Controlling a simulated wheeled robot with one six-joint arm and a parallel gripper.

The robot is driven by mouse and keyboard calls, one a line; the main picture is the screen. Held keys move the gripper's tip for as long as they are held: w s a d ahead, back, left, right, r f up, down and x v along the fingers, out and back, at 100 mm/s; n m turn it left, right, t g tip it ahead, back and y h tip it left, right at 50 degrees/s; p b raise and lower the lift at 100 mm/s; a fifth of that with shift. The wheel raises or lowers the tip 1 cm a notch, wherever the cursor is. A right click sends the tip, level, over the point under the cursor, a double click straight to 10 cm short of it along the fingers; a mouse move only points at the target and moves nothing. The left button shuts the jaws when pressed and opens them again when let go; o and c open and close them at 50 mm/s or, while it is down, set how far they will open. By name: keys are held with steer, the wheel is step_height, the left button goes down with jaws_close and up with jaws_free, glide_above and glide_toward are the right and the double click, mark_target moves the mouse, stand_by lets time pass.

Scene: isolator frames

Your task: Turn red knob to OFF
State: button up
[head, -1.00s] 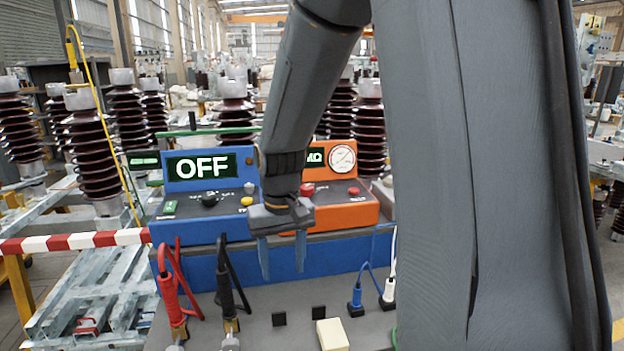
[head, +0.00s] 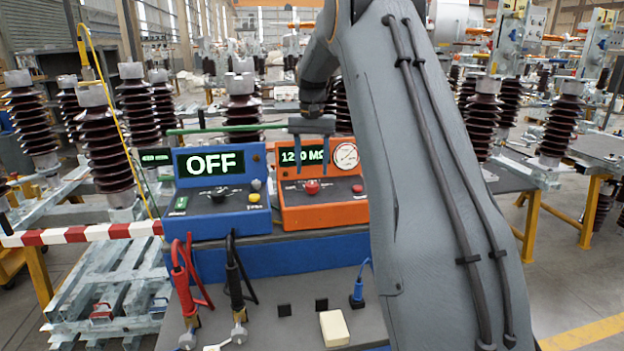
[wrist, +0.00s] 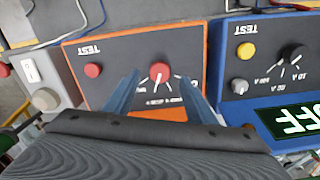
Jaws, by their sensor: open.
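The red knob (head: 312,187) is on the sloped panel of the orange tester (head: 330,213), whose display reads about 1200 MΩ. In the wrist view the red knob (wrist: 159,72) has a pale pointer line and sits between my two fingers, with small position labels around it. My gripper (head: 312,172) is open and points down over the orange panel, with a finger on each side of the knob. In the wrist view my gripper (wrist: 160,85) shows a gap on both sides of the knob. I cannot tell whether the fingertips touch the panel.
A blue tester (head: 222,205) with a display reading OFF stands just left of the orange one. A red TEST button (head: 357,188) is beside the knob. Red leads (head: 186,275) and black leads (head: 235,275) stand in front, with a cream block (head: 334,327) on the bench.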

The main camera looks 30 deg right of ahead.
mark_target(312, 185)
steer(key=shift+f+p, duration=0.8)
steer(key=shift+f, duration=1.85)
steer(key=c, duration=1)
steer(key=shift+c, duration=0.2)
